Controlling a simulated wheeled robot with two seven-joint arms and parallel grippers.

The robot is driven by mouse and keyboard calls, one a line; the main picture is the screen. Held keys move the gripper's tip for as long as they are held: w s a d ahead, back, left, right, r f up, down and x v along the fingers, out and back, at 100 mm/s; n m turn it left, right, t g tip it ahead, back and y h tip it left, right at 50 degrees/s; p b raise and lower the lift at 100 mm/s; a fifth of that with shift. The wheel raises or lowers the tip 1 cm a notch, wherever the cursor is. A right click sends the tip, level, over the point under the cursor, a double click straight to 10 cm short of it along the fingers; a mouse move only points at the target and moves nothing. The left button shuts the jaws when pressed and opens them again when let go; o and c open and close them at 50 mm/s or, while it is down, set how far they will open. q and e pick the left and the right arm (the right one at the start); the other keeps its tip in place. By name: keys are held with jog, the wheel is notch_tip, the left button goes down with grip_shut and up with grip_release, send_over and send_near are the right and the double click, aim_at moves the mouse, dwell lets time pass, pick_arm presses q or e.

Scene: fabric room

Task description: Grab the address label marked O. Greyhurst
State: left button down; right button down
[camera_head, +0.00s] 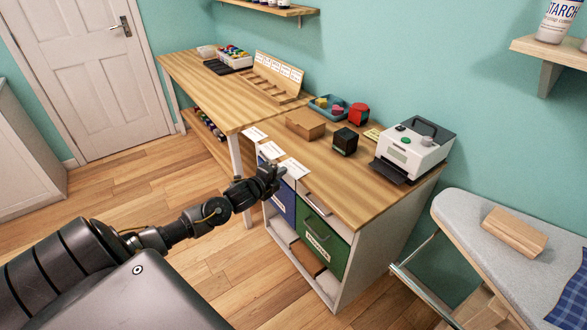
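Greyhurst. My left gripper (279,173) is at the worktop's front edge, close to the middle labels. Its fingers are small and dark, and I cannot tell whether they are open or shut, or touching a label. My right gripper is not in view.
On the worktop (380,198) are a cardboard box (305,124), a dark cube (345,141), a red item (358,114), a blue tray (322,112) and a label printer (415,147). Blue and green bins (321,240) sit below. An ironing board (475,225) stands right.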

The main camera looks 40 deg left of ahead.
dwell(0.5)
